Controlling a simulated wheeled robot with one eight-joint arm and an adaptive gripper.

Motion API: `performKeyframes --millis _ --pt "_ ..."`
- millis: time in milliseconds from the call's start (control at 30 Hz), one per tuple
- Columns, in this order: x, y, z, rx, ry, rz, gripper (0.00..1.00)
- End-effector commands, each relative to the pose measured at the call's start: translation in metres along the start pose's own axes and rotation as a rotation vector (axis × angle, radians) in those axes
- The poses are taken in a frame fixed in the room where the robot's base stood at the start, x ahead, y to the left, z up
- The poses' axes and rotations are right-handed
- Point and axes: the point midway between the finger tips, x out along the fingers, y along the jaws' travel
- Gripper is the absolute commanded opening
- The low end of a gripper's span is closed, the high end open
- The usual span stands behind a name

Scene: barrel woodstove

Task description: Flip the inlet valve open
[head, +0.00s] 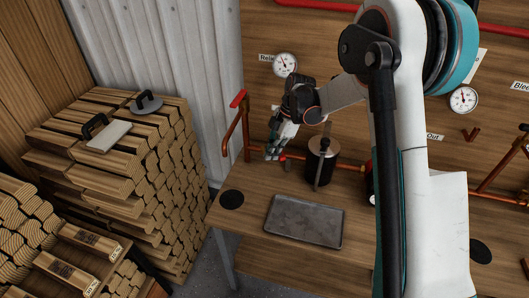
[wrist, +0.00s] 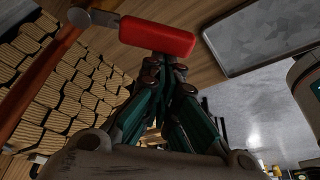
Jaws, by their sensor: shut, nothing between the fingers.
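A red valve handle (wrist: 157,37) on a short metal lever shows large in the wrist view, beside a copper pipe (wrist: 45,65). In the head view a small red part (head: 283,158) shows just beside my fingertips, low behind the bench. My gripper (head: 272,154) is shut and empty. In the wrist view its fingertips (wrist: 165,70) meet right at the near side of the red handle; I cannot tell if they touch it. Another red handle (head: 238,98) tops the upright copper pipe at left. The inlet label is not readable in view.
A dark metal canister (head: 322,165) stands right of my gripper, with an upright bar before it. A grey tray (head: 304,221) lies on the wooden bench. Stacked firewood (head: 135,165) fills the left. Gauges (head: 285,64) and copper pipes are on the back board.

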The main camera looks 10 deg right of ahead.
Motion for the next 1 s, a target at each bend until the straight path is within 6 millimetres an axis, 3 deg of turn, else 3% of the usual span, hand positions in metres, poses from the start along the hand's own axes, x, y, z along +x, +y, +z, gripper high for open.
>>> performKeyframes --millis 433,1000 --pt "-0.013 -0.006 0.036 0.011 -0.001 0.004 0.00" --pt "-0.025 0.004 0.069 0.011 -0.002 0.004 0.00"
